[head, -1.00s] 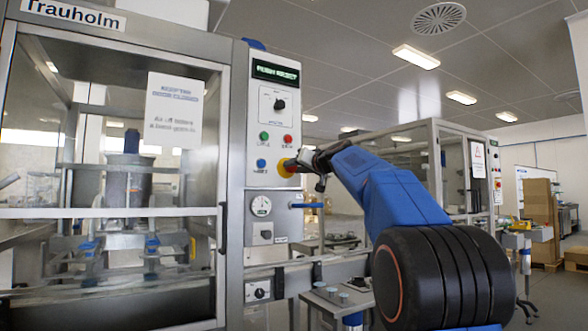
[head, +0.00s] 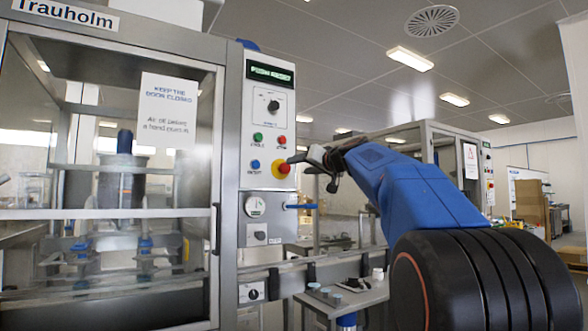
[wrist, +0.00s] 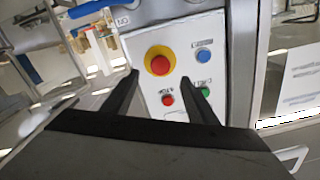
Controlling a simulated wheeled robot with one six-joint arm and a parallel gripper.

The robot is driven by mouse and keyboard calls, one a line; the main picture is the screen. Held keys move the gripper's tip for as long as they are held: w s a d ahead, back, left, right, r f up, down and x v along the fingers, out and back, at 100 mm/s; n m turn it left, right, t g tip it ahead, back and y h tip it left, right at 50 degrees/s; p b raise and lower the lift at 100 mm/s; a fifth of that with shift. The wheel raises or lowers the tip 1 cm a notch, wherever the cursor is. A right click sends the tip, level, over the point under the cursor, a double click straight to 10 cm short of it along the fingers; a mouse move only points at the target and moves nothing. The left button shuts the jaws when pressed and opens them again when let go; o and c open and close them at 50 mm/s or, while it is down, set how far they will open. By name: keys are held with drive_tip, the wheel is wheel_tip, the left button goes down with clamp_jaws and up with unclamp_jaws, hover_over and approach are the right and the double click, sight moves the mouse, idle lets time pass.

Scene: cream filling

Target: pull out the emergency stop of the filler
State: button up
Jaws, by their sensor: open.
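The emergency stop is a red mushroom button on a yellow ring (head: 283,169), low on the right of the filler's control panel (head: 268,120). It also shows in the wrist view (wrist: 160,64), ahead of and between my fingertips. My gripper (head: 304,166) is open and empty, to the right of the button and apart from it in the head view. In the wrist view my two dark fingers (wrist: 159,78) are spread on either side below the button. The panel display (head: 270,73) seems to read "PUSH RESET".
Blue (head: 255,164), green (head: 257,138) and red (head: 281,140) push buttons sit close to the emergency stop. A gauge (head: 255,206) and a blue-handled lever (head: 300,206) are below. The filler's glass door (head: 150,230) is at left. A small table (head: 345,297) stands below my arm.

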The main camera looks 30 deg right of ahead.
drive_tip(key=s, duration=0.9)
drive_tip(key=shift+s+d, duration=0.25)
drive_tip(key=shift+a, duration=0.1)
drive_tip(key=s+a+f+n+g+y, duration=0.1)
drive_tip(key=s+a+f+g, duration=0.25)
drive_tip(key=a+f, duration=0.55)
drive_tip(key=s+a+f+g, duration=0.2)
drive_tip(key=s+a+f, duration=0.2)
drive_tip(key=f, duration=0.8)
drive_tip(key=s+a+f+n+g+y, duration=0.15)
drive_tip(key=s+a+f, duration=0.25)
drive_tip(key=a+f, duration=0.5)
drive_tip(key=s+f+g+h, duration=0.1)
drive_tip(key=s+f+g, duration=0.1)
drive_tip(key=s+f, duration=0.5)
drive_tip(key=s+f+n+g+h, duration=0.1)
drive_tip(key=s+f+g, duration=0.1)
drive_tip(key=s+f, duration=0.5)
drive_tip(key=s+a+f+g+h, duration=0.1)
drive_tip(key=s+f, duration=0.6)
drive_tip(key=f, duration=0.9)
drive_tip(key=shift+s+f+g, duration=0.15)
drive_tip(key=shift+s+g, duration=0.05)
drive_tip(key=shift+g, duration=0.4)
drive_tip(key=shift+h, duration=0.25)
